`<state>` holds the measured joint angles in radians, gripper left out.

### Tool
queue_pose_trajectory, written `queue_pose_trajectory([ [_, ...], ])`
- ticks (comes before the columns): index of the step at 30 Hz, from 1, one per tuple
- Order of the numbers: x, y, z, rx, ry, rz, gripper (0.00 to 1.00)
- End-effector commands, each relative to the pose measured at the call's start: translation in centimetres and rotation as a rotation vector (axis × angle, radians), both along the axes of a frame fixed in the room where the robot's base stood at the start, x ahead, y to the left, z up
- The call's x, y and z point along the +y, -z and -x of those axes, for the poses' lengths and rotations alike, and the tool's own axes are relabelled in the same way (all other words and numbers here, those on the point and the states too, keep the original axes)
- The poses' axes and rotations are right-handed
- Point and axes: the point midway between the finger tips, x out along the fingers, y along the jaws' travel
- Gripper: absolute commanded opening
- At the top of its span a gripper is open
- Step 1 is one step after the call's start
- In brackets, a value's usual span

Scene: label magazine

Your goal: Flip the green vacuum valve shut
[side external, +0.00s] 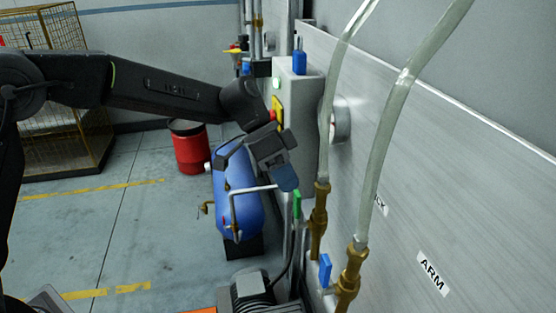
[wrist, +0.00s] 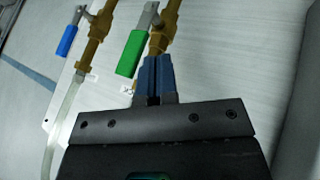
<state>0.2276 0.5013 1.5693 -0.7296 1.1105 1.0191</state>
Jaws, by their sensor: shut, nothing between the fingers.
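The green valve handle (side external: 296,204) sits on the left side of a brass valve (side external: 319,222) on the grey panel, about upright and roughly in line with the valve body. In the wrist view the green handle (wrist: 130,52) lies left of the fingertips, beside its brass valve (wrist: 163,30). My gripper (side external: 288,185) is shut and empty, its blue fingertips just above and left of the green handle in the side view. In the wrist view the closed fingertips (wrist: 158,66) are close to the brass valve's lower end; I cannot tell whether they touch it.
A second brass valve (side external: 348,275) with a blue handle (side external: 325,268) stands near an "ARM" label (side external: 433,273). Clear hoses (side external: 394,122) rise from both valves. A grey control box (side external: 298,115) and blue tank (side external: 237,190) are behind my gripper. Open floor lies left.

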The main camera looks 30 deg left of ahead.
Motion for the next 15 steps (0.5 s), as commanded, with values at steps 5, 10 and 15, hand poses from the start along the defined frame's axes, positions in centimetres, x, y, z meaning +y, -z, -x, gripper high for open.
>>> queue_pose_trajectory([
  [5,-0.85,-0.02,0.89,-0.001,0.0,-0.001,0.0],
  [10,-0.97,-0.02,1.0,-0.001,0.0,-0.001,0.0],
  [15,-0.95,-0.03,0.98,0.0,-0.001,-0.001,0.0],
])
